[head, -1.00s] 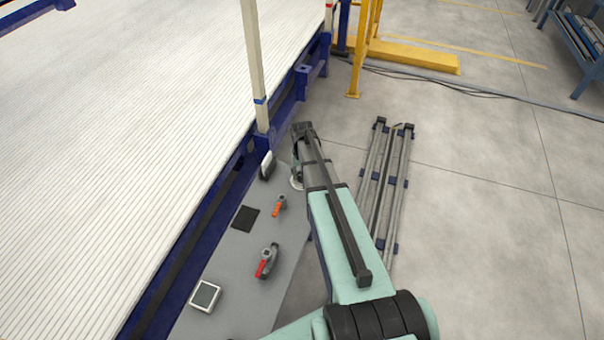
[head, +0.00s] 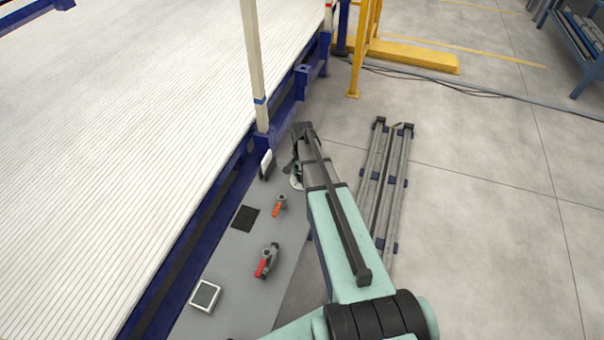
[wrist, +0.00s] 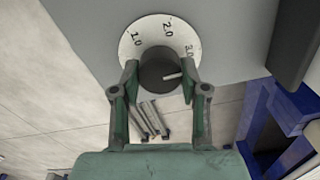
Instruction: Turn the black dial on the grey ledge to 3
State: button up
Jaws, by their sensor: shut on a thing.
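The black dial (wrist: 157,70) stands on a round white scale plate (wrist: 150,28) marked 1.0, 2.0 and 3.0. The plate is fixed on the grey ledge (wrist: 85,20). A white pointer line on the dial points right and slightly up, roughly toward the 3.0 mark. My gripper (wrist: 160,68) is shut on the dial, one finger on each side. In the head view my gripper (head: 298,158) is over the far end of the ledge (head: 225,275). The arm hides the dial there, and only an edge of the white plate (head: 296,182) shows.
On the ledge are a white-and-black switch (head: 267,165), an orange-handled valve (head: 279,206), a black pad (head: 244,218), a red-handled valve (head: 266,260) and a square white-rimmed box (head: 205,295). A blue-framed ribbed white bed (head: 110,130) borders the left. Pipes (head: 385,185) lie on the floor at right.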

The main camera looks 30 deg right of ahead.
dwell(0.5)
jog(key=o, duration=1.1)
jog(key=shift+f, duration=0.1)
jog(key=shift+o, duration=0.2)
notch_tip(320, 180, up, 12)
